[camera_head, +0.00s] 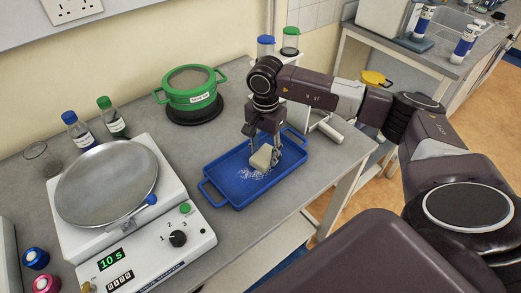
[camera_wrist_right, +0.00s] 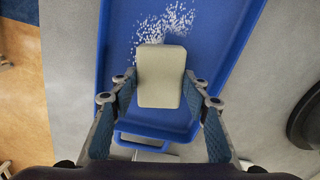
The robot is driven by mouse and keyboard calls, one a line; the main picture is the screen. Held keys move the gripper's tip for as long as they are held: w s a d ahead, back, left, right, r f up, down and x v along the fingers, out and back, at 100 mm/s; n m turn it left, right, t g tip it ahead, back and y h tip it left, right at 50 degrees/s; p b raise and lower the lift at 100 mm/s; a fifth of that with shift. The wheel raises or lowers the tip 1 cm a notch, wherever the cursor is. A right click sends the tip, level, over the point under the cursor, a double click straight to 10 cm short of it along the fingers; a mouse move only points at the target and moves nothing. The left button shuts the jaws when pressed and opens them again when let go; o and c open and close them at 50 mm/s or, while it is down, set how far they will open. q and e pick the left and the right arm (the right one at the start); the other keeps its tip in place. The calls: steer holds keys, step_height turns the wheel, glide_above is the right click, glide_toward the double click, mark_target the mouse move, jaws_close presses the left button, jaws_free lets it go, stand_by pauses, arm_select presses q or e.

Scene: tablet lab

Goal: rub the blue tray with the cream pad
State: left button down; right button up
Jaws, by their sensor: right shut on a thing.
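The blue tray (camera_head: 224,187) lies on the grey bench in the middle of the head view, with a handle at each end. White granules (camera_head: 250,173) are scattered on its floor; they also show in the right wrist view (camera_wrist_right: 168,22) beyond the pad. My right gripper (camera_head: 263,157) is over the tray and shut on the cream pad (camera_head: 261,157). In the right wrist view the pad (camera_wrist_right: 160,77) sits between the two fingertips, over the tray floor. I cannot tell whether the pad touches the tray. My left gripper is not in view.
A white machine with a round metal plate (camera_head: 107,183) stands left of the tray. A green pot (camera_head: 190,88) sits on a black base behind it. Capped bottles (camera_head: 76,130) stand at the back left. The bench's front edge (camera_head: 335,185) is close to the tray's right.

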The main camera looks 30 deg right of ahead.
steer(key=shift+s+d, duration=0.1)
steer(key=shift+s, duration=0.55)
steer(key=shift+a+f, duration=0.1)
steer(key=shift+a, duration=1)
steer(key=shift+s+a+b, duration=0.15)
steer(key=shift+a+b, duration=0.15)
steer(key=shift+a, duration=0.7)
steer(key=shift+s+a+b, duration=0.1)
steer(key=shift+a+b, duration=0.15)
steer(key=shift+a, duration=0.75)
steer(key=shift+b, duration=0.35)
steer(key=shift+d+b, duration=0.5)
steer(key=shift+d, duration=0.2)
steer(key=shift+w+d+b, duration=0.2)
steer(key=shift+d+b, duration=0.3)
steer(key=shift+d, duration=0.7)
steer(key=shift+w+d+b, duration=0.15)
steer(key=shift+d+b, duration=0.3)
steer(key=shift+d, duration=0.75)
steer(key=shift+r+p, duration=1.6)
steer(key=shift+r, duration=1.55)
